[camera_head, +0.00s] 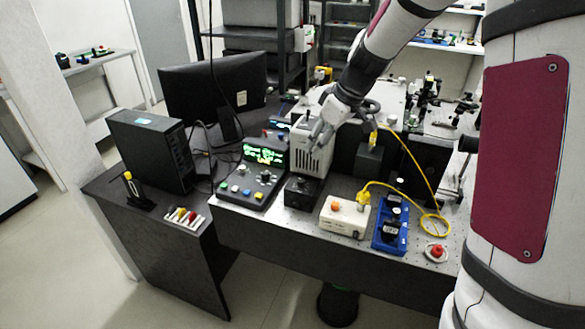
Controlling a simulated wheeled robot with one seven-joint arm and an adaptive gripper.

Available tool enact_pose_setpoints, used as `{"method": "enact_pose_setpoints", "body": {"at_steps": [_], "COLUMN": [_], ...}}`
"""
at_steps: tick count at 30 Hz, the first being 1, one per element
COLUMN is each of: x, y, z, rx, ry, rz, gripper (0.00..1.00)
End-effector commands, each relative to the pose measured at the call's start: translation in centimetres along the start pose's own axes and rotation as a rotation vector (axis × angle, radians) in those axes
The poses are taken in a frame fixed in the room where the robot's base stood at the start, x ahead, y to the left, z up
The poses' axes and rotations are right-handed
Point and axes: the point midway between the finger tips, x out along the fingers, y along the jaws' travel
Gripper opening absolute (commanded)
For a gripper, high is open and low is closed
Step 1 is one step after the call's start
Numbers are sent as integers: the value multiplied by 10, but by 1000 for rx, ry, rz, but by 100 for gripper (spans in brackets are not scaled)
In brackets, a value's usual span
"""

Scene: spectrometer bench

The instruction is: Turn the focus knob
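My gripper (318,133) reaches down from the upper right to a beige box with side vents (312,160). Its fingers are at the upper part of this box; I cannot tell if they touch it. The fingers are small here, and whether they are open or shut is unclear. No knob is plainly marked as the focus knob. A black control unit (242,190) with a lit green display has a dark round control (265,174) on its sloped face, left of my gripper. A low black box (301,193) sits in front of the beige box.
A white box with an orange knob (337,206), a blue tray (377,243) with black parts, a red button (437,251) and a looping yellow cable (410,156) occupy the bench front. A monitor (210,88) and black computer case (150,150) stand left. Optics crowd the right rear.

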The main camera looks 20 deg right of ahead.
Motion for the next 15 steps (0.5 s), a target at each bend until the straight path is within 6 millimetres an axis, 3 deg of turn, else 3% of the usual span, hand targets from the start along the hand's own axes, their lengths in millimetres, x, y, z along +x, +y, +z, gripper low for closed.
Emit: {"method": "enact_pose_setpoints", "body": {"at_steps": [8,15], "x": [25,68], "y": [8,6], "z": [-1,0], "rx": [-20,-20], "ry": [-1,-3], "rz": [-6,-8], "gripper": [38,38]}}
